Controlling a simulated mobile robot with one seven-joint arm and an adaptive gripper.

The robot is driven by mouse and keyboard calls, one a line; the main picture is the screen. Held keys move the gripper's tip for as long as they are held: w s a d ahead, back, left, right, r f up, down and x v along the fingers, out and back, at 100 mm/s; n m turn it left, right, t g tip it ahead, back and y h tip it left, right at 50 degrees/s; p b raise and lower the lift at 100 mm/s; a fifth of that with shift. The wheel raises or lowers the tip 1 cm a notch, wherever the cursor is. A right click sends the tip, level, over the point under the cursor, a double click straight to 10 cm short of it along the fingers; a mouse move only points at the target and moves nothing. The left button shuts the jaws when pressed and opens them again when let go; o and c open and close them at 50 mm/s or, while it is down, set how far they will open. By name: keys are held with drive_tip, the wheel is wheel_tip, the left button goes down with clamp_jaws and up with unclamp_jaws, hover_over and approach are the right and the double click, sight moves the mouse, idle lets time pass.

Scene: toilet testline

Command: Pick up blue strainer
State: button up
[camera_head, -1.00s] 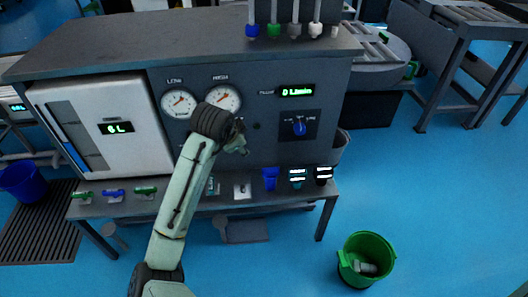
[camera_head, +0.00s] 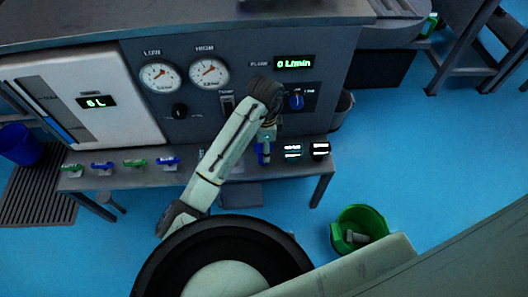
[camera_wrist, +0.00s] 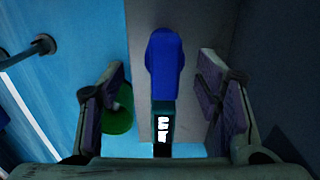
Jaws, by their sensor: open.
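The blue strainer (camera_head: 263,153) stands on the narrow shelf of the grey test bench, partly hidden by my gripper. In the wrist view the blue strainer (camera_wrist: 165,62) shows as a blue rounded shape between my two fingers, with a gap on each side. My gripper (camera_head: 267,134) is open and points down just above the strainer. In the wrist view the gripper (camera_wrist: 160,88) has its padded fingers spread to either side of it.
A teal-and-black item (camera_head: 292,153) and a black one (camera_head: 320,151) stand right of the strainer. Small green and blue valves (camera_head: 103,168) line the shelf's left. The bench panel with gauges (camera_head: 209,72) rises behind. A green bucket (camera_head: 358,230) stands on the floor at right.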

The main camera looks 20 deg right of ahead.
drive_tip(key=shift+w+a+f+p, duration=0.1)
drive_tip(key=shift+w+f+p, duration=0.05)
drive_tip(key=shift+f, duration=1.4)
drive_tip(key=shift+w+a+f+p, duration=0.1)
drive_tip(key=shift+w+f+p, duration=0.05)
drive_tip(key=shift+f, duration=1.35)
drive_tip(key=shift+c, duration=0.3)
drive_tip(key=c, duration=1.3)
